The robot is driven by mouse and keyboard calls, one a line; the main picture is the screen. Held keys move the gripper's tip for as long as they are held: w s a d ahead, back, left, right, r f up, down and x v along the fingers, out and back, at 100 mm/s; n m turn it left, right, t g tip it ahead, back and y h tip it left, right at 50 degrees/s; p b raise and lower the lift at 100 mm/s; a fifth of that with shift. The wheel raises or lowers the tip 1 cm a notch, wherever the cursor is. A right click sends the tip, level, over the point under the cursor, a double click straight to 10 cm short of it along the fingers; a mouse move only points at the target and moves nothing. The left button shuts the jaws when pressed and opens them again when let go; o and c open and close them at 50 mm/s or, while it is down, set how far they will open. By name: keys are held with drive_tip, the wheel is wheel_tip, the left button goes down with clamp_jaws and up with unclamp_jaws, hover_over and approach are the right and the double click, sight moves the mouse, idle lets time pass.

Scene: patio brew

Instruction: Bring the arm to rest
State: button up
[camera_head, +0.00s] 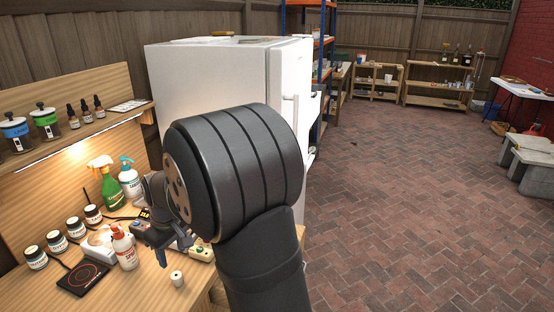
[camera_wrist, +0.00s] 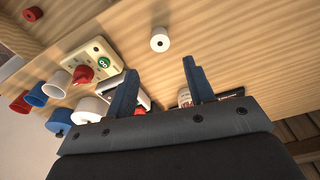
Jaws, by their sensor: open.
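My gripper (camera_head: 166,238) hangs above the right part of the wooden workbench (camera_head: 205,281), partly hidden behind my own arm. In the wrist view my gripper (camera_wrist: 160,72) shows two blue-grey fingers spread apart with nothing held between them. A small white cylinder with a dark hole (camera_wrist: 160,39) stands on the bench beyond the fingertips; it also shows in the head view (camera_head: 177,279).
A white spray bottle with a red top (camera_head: 124,249), a green spray bottle (camera_head: 111,190), several jars and a black hot plate (camera_head: 83,278) crowd the bench left of my gripper. A white fridge (camera_head: 215,82) stands behind my arm. The brick floor (camera_head: 420,190) at right is open.

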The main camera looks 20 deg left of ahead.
sight(176, 275)
drive_tip(key=f, duration=0.7)
drive_tip(key=a+f, duration=0.1)
drive_tip(key=f, duration=0.2)
drive_tip(key=shift+a+f, duration=0.1)
drive_tip(key=shift+f, duration=0.05)
wheel_tip(176, 275, up, 3)
drive_tip(key=shift+w+r, duration=0.1)
drive_tip(key=shift+r, duration=0.4)
drive_tip(key=shift+f, duration=0.15)
